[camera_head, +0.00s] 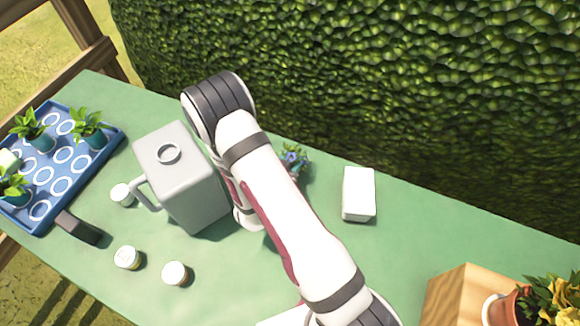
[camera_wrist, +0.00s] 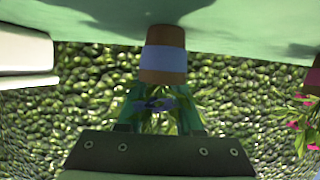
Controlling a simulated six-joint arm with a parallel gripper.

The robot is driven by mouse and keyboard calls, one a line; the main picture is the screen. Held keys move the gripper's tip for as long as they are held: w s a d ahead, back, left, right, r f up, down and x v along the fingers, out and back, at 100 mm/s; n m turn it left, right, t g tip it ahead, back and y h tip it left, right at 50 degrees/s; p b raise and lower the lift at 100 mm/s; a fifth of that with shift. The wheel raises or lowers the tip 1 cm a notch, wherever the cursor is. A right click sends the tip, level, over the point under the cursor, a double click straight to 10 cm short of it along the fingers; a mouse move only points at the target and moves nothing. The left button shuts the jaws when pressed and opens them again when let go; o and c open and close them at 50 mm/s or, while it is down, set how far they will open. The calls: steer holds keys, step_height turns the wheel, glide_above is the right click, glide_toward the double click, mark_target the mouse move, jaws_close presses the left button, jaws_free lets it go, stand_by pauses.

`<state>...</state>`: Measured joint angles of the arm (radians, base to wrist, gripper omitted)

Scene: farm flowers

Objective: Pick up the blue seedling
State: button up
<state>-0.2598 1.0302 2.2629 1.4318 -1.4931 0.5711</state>
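The blue seedling (camera_head: 293,158) shows blue flowers and green leaves beside my arm in the head view; its lower part is hidden there. In the wrist view, which looks upside down, the blue seedling (camera_wrist: 162,60) has a brown pot with a pale lavender-blue band. Its leaves and a bluish flower hang between the two fingers of my gripper (camera_wrist: 160,112). The fingers are apart, one on each side of the foliage, short of the pot. I see no clear grip on it. The head view hides my gripper behind my arm.
A white box (camera_head: 358,193) stands right of the seedling. A grey jug (camera_head: 182,180) stands left of my arm, with small white-lidded jars (camera_head: 127,257) nearby. A blue tray (camera_head: 62,160) holds green seedlings. A pink-flowered plant (camera_wrist: 308,115) is close in the wrist view. A hedge backs the table.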

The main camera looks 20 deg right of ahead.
jaws_close()
